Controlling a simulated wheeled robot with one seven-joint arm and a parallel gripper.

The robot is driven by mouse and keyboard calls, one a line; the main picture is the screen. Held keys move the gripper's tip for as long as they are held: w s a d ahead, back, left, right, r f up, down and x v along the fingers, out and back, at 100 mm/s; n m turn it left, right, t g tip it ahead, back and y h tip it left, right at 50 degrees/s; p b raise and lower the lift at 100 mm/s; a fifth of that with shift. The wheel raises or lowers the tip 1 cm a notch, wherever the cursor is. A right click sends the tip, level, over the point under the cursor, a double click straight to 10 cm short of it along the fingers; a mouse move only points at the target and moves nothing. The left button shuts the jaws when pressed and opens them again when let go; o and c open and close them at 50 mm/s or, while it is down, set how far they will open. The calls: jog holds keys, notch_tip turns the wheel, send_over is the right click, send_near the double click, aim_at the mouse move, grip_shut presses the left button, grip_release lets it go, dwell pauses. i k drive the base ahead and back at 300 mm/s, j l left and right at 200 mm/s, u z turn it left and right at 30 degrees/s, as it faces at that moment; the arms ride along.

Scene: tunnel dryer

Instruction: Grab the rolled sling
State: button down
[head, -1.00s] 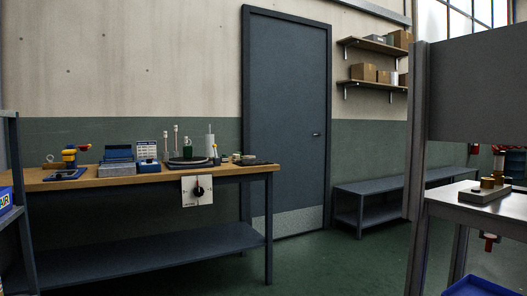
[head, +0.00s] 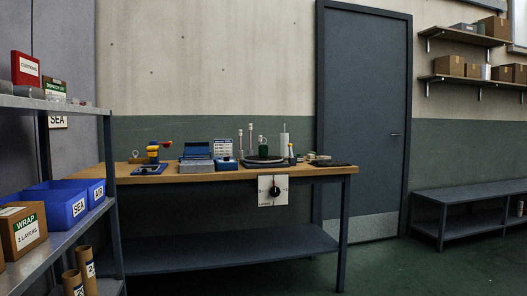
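I cannot make out the rolled sling for certain. The wooden-topped workbench (head: 215,176) stands against the wall and carries several small items. At its right end lie a small tan item (head: 318,157) and a flat dark item (head: 335,163), both too small to identify. A round dark plate (head: 263,161) with a green bottle (head: 262,143) by it is left of them. My gripper is not in view.
A shelf rack (head: 62,108) at the left holds blue bins (head: 68,208), a WRAP carton (head: 24,231) and tubes (head: 86,262). A low dark bench (head: 460,196) stands at the right beyond the door (head: 362,110). Green floor is clear before the door.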

aim_at(262, 148)
jog(key=i+j+z, duration=0.15)
jog(key=i, duration=0.35)
jog(key=i+j+z, duration=0.2)
jog(key=i+j, duration=0.15)
jog(key=i, duration=0.2)
jog(key=i+j+z, duration=0.15)
jog(key=i+j, duration=0.2)
jog(key=i, duration=0.1)
